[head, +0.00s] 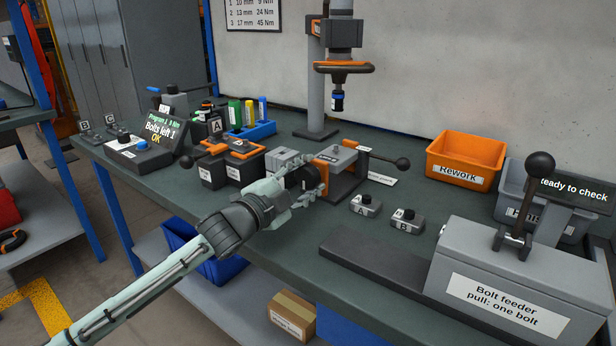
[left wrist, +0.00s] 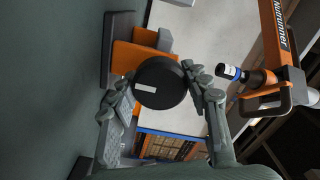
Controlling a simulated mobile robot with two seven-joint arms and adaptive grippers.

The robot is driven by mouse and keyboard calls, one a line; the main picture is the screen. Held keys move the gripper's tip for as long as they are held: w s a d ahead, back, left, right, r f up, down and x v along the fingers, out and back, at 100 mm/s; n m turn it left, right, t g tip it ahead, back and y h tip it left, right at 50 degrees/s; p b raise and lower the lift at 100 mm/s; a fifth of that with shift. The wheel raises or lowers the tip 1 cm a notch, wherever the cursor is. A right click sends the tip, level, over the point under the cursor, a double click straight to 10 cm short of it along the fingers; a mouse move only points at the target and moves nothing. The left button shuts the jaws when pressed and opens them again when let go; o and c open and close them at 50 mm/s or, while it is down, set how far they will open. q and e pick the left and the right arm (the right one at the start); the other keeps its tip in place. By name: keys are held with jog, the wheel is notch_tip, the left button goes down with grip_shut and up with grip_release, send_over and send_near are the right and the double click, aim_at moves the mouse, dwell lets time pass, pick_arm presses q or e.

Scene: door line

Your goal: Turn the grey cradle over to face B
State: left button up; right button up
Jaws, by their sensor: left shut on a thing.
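The grey cradle (head: 284,158) seems to be the light grey block between two orange-and-grey supports on the bench in the head view; which face is up cannot be read. My left gripper (head: 303,184) is at its near side, its fingers closed around a black round knob. In the left wrist view the knob (left wrist: 160,83) shows as a black disc with a white mark, between the fingers of my left gripper (left wrist: 158,98). Orange and grey parts stand behind it. The gripper hides part of the cradle. My right gripper is not in view.
A lever with a black ball (head: 402,163) stands to the right. A nutrunner (head: 340,70) hangs above. The bolt feeder (head: 520,270), the orange Rework bin (head: 464,160) and a display (head: 158,128) flank the bench.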

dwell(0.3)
pick_arm(q)
jog(key=o, duration=1.2)
jog(key=shift+c, duration=0.2)
jog(key=v, duration=1.2)
jog(key=x, duration=1.2)
